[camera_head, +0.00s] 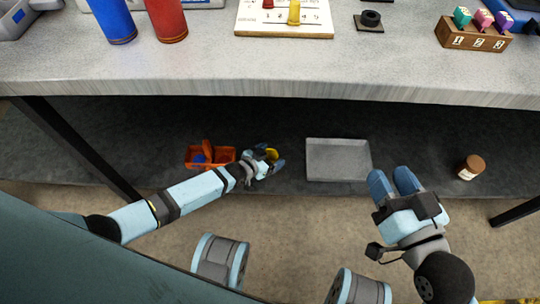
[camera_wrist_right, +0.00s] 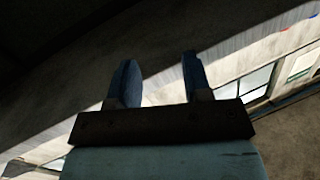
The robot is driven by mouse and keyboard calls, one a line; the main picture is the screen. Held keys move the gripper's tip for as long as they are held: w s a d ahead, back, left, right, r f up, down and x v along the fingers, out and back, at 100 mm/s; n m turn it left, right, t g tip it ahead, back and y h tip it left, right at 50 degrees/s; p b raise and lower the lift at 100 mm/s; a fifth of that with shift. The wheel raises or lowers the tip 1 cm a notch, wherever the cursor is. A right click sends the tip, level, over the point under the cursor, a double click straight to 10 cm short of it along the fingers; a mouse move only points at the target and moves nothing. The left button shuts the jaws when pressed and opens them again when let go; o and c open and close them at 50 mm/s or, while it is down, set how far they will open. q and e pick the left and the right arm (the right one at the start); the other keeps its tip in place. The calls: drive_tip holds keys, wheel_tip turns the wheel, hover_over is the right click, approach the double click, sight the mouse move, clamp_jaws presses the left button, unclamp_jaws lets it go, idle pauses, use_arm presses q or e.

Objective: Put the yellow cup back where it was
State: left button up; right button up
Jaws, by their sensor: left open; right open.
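A small yellow object (camera_head: 271,154), which looks like the yellow cup, is on the lower shelf (camera_head: 290,120) under the counter. It is partly hidden by my left gripper (camera_head: 277,160), whose open fingers are around or right beside it; I cannot tell whether they touch it. My right gripper (camera_head: 391,172) is open and empty, in front of the shelf to the right. Its two spread fingers also show in the right wrist view (camera_wrist_right: 156,65), with nothing between them.
An orange basket (camera_head: 225,153) with a blue item stands left of my left gripper. A grey tray (camera_head: 338,175) and a brown jar (camera_head: 471,166) are to the right on the shelf. The counter above (camera_head: 290,62) holds bottles, a numbered board (camera_head: 262,20) and a wooden block (camera_head: 470,38).

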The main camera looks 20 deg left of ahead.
use_arm(q)
drive_tip(key=shift+s+a+r, duration=0.1)
drive_tip(key=shift+s+r, duration=0.1)
drive_tip(key=shift+r, duration=0.1)
drive_tip(key=p+v, duration=0.5)
drive_tip(key=v, duration=0.6)
drive_tip(key=shift+s+a, duration=0.2)
use_arm(e)
wheel_tip(320, 180, up, 8)
drive_tip(key=t, duration=0.3)
drive_tip(key=shift+d+f+m, duration=0.2)
drive_tip(key=shift+d+m, duration=0.1)
drive_tip(key=shift+m, duration=0.1)
drive_tip(key=shift+s, duration=0.1)
